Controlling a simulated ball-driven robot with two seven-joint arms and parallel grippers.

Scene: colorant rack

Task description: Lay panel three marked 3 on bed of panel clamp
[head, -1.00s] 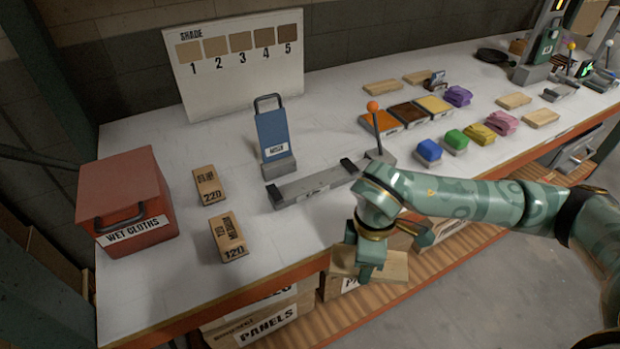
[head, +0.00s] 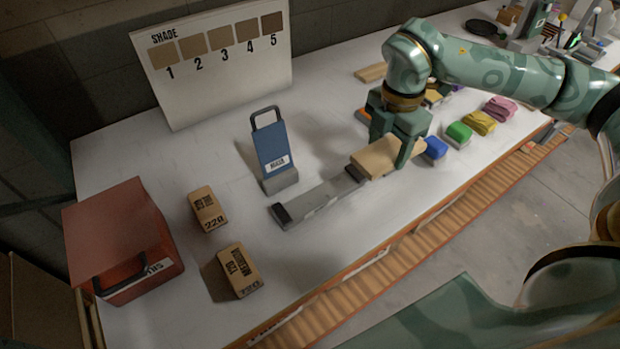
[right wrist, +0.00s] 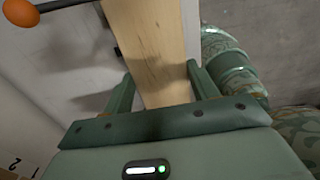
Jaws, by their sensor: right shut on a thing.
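My right gripper (head: 393,146) is shut on a pale wooden panel (head: 371,161). The same panel (right wrist: 158,60) runs away between the two fingers in the right wrist view. No number shows on its visible faces. The grey panel clamp (head: 322,199) lies on the table, with a dark stop at each end of its low bed. The bed is empty. The panel is held level above the clamp's right end, not over the middle of the bed. The clamp's lever is hidden in the head view; its orange knob (right wrist: 20,12) shows in the right wrist view. My left gripper is out of view.
A blue upright holder (head: 271,145) stands just behind the clamp. Two sanding blocks, marked 220 (head: 207,209) and 120 (head: 238,271), and a red box (head: 120,235) are at left. Coloured cloths, including a blue one (head: 434,149), lie right of the panel.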

